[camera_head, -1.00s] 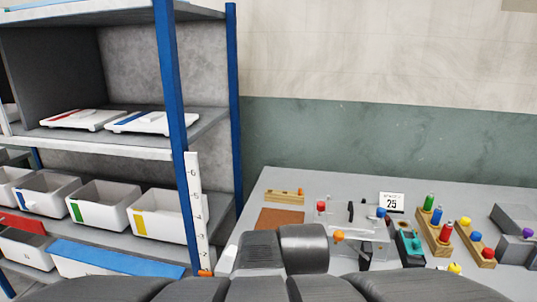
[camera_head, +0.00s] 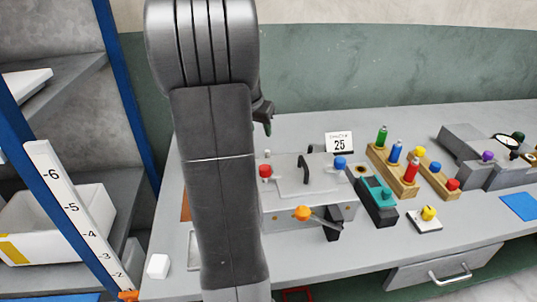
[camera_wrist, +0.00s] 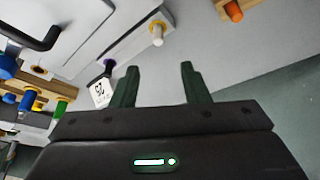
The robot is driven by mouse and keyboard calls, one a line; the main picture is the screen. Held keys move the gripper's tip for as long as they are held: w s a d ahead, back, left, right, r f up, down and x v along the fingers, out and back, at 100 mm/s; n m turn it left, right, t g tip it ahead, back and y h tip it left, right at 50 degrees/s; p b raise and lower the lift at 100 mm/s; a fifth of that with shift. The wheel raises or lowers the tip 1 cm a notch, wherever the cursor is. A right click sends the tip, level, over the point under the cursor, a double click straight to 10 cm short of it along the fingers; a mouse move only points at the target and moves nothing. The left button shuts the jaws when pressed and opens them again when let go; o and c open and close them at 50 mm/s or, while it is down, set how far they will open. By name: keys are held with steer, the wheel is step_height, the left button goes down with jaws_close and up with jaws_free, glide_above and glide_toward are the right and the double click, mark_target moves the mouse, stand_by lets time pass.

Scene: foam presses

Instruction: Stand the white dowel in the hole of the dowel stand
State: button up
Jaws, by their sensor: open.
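In the wrist view the white dowel (camera_wrist: 157,34) shows as a short white peg at a tan ring on a long grey bar. I cannot tell how far it sits in the bar. My gripper (camera_wrist: 160,84) is open and empty, with the dowel beyond and apart from its fingertips. In the head view my gripper (camera_head: 265,118) shows only in part past my arm, above the bench. A wooden block with an orange peg (camera_wrist: 233,11) is cut off at the wrist view's top edge. I cannot tell for sure which piece is the dowel stand.
A grey press (camera_head: 300,190) with red, blue and orange knobs stands beside my arm. Right of it are a teal-topped device (camera_head: 376,195), wooden peg racks (camera_head: 395,172) and a number card (camera_head: 338,142). A blue-posted shelf (camera_head: 125,100) stands at left. The front bench top is partly clear.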

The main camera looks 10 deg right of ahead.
mark_target(267, 151)
steer(key=x, duration=0.7)
steer(key=shift+d+f, duration=0.1)
steer(key=shift+f, duration=0.35)
steer(key=shift+p+x, duration=0.7)
steer(key=shift+x, duration=1.7)
jaws_close()
